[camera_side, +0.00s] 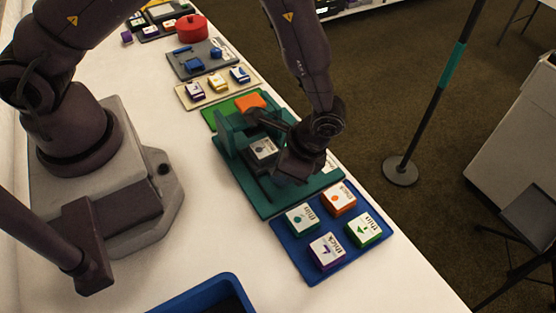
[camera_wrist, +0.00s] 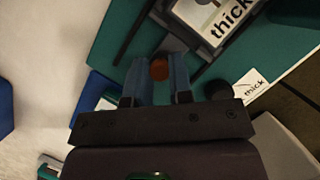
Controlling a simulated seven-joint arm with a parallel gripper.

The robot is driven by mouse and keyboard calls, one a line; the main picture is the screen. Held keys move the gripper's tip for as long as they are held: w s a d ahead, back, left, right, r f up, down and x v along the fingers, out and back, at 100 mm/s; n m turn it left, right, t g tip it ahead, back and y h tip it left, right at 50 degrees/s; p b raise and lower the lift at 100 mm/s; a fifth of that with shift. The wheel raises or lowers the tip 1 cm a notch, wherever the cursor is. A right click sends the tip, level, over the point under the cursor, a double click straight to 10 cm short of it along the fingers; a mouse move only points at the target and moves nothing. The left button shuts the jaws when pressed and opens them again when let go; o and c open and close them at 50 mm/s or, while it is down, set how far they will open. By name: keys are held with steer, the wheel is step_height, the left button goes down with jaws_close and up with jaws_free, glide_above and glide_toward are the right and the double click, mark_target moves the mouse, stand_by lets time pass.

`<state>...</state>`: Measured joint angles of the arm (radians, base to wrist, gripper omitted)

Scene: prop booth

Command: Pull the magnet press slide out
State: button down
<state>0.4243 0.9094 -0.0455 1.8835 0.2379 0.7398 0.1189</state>
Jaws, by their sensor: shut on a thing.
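The teal magnet press (camera_side: 228,140) stands on a teal base plate in the side view. Its dark slide carries a white-topped block (camera_side: 263,148); in the wrist view this block (camera_wrist: 228,22) reads "thick". My gripper (camera_wrist: 158,82) is shut on an orange-brown knob (camera_wrist: 159,69) at the near end of the dark slide (camera_wrist: 166,44), with a finger on each side of it. In the side view my dark hand is low over the base plate, beside the block, and hides the knob. How far the slide is out of the press cannot be told.
A blue tray (camera_side: 304,262) with several labelled blocks lies close in front of the press. A green tray with an orange block (camera_side: 250,101) is behind it. A blue bin (camera_side: 205,287) stands at the bottom. The white table between the bin and press is clear.

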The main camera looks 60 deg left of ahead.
steer(key=c, duration=1)
jaws_free()
steer(key=v, duration=1.3)
